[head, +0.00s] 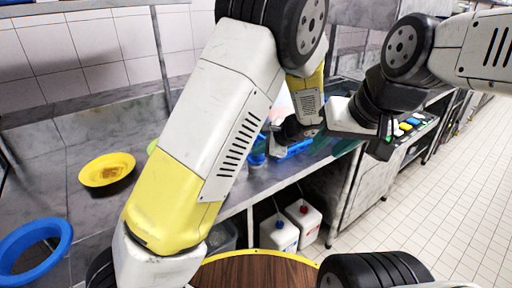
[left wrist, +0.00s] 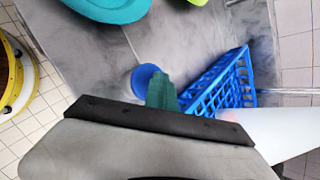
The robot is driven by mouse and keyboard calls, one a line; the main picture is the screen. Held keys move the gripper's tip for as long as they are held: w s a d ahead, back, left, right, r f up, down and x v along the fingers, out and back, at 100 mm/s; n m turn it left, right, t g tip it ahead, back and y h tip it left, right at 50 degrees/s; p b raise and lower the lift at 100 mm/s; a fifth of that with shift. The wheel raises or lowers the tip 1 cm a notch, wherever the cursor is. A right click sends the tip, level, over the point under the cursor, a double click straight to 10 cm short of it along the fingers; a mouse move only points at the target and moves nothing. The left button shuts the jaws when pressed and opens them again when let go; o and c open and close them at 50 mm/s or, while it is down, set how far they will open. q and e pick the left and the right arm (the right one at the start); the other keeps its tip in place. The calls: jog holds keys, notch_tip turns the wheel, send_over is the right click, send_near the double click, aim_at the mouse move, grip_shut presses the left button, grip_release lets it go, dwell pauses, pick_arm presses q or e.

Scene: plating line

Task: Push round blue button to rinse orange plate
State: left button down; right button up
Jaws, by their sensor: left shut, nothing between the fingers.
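A round blue object (left wrist: 145,78), which looks like a button, is in the left wrist view. It also shows in the head view (head: 257,152) on the steel counter. My left gripper (head: 269,141) is shut and empty. Its green fingers (left wrist: 161,86) appear right beside the blue round object; I cannot tell whether they touch it. A yellow-orange plate (head: 92,176) with orange-brown matter in its middle sits on the counter at left. My right gripper (head: 330,145) is right of the left one, with its fingers partly hidden.
A blue rack (left wrist: 232,85) stands next to the left fingers. A teal plate (left wrist: 110,8) and a green plate (left wrist: 196,2) lie beyond. A blue ring-shaped dish (head: 60,232) is at lower left. White jugs (head: 279,234) stand under the counter.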

aim_at(258, 158)
pick_arm(q)
jog(key=shift+r, duration=1.05)
jog(key=shift+r, duration=0.1)
notch_tip(258, 158, up, 5)
jog(key=shift+f, duration=0.1)
dwell(0.4)
jog(key=s+a+r+n+h, duration=0.3)
jog(key=s+a+n, duration=0.2)
jog(key=s, duration=0.3)
jog(key=s+a+r+n+h, duration=0.3)
jog(key=s+a+r+n, duration=0.1)
jog(key=s, duration=0.5)
jog(key=s+a+r+n+h, duration=0.3)
jog(key=s+a+n, duration=0.3)
jog(key=s, duration=0.3)
jog(key=shift+r+n, duration=0.55)
jog(key=shift+n, duration=0.35)
dwell(0.9)
